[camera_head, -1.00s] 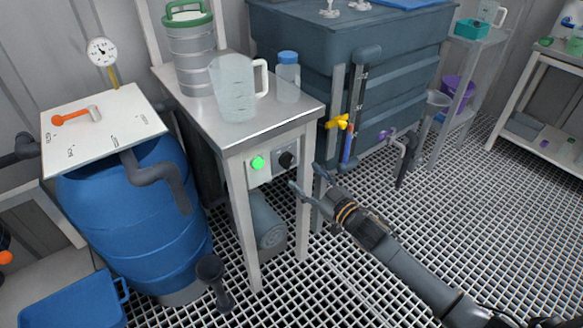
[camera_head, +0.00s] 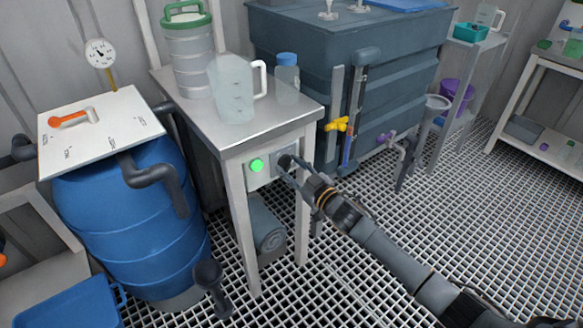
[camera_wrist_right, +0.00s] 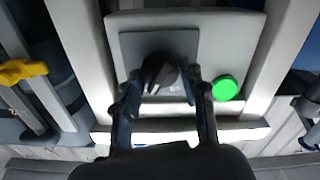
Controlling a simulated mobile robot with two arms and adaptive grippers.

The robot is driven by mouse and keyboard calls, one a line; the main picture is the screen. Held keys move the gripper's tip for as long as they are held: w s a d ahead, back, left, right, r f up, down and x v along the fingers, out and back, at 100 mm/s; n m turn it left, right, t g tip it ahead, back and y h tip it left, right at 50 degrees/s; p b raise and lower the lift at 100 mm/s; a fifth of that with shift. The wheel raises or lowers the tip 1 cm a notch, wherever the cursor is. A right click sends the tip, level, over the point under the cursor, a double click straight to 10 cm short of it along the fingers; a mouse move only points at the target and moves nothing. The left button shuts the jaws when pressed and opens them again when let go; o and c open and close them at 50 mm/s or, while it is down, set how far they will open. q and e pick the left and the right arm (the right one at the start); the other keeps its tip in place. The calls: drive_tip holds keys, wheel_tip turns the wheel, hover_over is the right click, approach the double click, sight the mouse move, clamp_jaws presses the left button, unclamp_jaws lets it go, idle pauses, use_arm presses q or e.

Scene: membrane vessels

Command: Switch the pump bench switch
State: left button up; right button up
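The pump bench (camera_head: 240,140) has a pale switch panel on its front, under the steel top. The panel carries a black rotary knob (camera_wrist_right: 158,70) on a grey plate and a lit green button or lamp (camera_wrist_right: 225,88), which also shows in the head view (camera_head: 257,165). My right gripper (camera_wrist_right: 163,82) is open at the panel, its two fingers on either side of the knob with gaps visible. I cannot tell whether the fingertips reach past the knob's face. In the head view my right gripper (camera_head: 287,169) partly covers the knob. My left gripper is not in view.
A clear jug (camera_head: 233,95), a blue-capped bottle (camera_head: 287,75) and a green-handled stack of containers (camera_head: 190,50) stand on the bench. A blue barrel (camera_head: 130,220) is left. A dark tank (camera_head: 300,60) with a yellow valve (camera_head: 337,124) stands behind. Grated floor is free right.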

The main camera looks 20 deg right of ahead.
drive_tip(key=shift+c, duration=0.6)
